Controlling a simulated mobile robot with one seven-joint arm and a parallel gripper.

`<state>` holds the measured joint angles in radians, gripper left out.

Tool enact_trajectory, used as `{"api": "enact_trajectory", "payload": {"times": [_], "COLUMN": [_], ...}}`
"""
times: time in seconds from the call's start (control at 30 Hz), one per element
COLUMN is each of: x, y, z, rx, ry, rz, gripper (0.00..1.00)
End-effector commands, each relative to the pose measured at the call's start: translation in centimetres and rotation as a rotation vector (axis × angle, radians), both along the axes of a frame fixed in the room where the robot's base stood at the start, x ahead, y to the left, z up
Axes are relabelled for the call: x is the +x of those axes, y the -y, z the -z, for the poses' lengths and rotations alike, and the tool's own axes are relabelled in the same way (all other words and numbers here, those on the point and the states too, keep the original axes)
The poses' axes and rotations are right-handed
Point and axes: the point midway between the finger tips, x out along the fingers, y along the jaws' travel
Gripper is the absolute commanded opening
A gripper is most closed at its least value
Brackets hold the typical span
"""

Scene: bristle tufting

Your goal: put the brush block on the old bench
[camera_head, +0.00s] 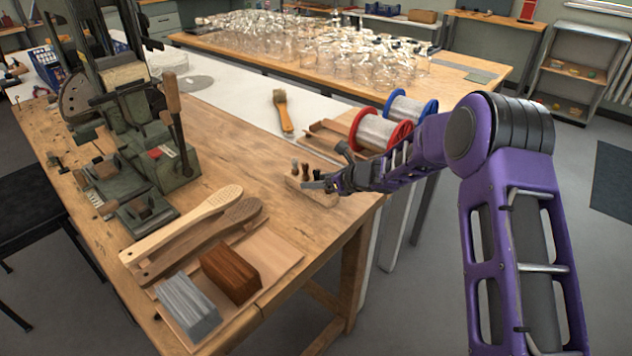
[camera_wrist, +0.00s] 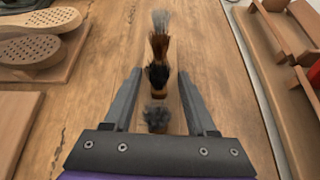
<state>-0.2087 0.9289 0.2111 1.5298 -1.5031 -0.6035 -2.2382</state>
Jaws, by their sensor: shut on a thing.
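The brush block (camera_head: 296,185) is a small pale wooden piece with several short tufts standing in a row. It is near the right edge of the worn wooden bench (camera_head: 235,130) in the head view. My gripper (camera_head: 314,187) is shut on it from the right. In the wrist view, the dark and grey tufts of the brush block (camera_wrist: 158,75) stand in line between my two fingers (camera_wrist: 160,85). Bench wood (camera_wrist: 215,60) shows below. The block's body is mostly hidden there, and I cannot tell whether it touches the bench.
A green machine (camera_head: 135,130) stands at the bench's back left. Two perforated brush backs (camera_head: 190,222), a brown block (camera_head: 230,272) and a grey block (camera_head: 187,305) lie in front. Wire spools (camera_head: 380,130) and a brush (camera_head: 283,110) are beyond. The bench's middle is clear.

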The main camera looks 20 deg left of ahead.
Motion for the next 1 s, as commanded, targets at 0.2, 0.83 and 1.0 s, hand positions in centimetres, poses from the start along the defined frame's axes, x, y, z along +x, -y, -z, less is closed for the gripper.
{"api": "enact_trajectory", "payload": {"times": [0.2,0.83,1.0], "x": [0.0,-0.8,-2.0], "y": [0.0,2.5,5.5], "z": [0.3,-1.6,-3.6], "rx": [-0.001,-0.001,-0.001], "ry": [0.000,-0.001,0.000], "rz": [0.000,0.003,0.003], "gripper": [0.73,0.87,0.87]}}
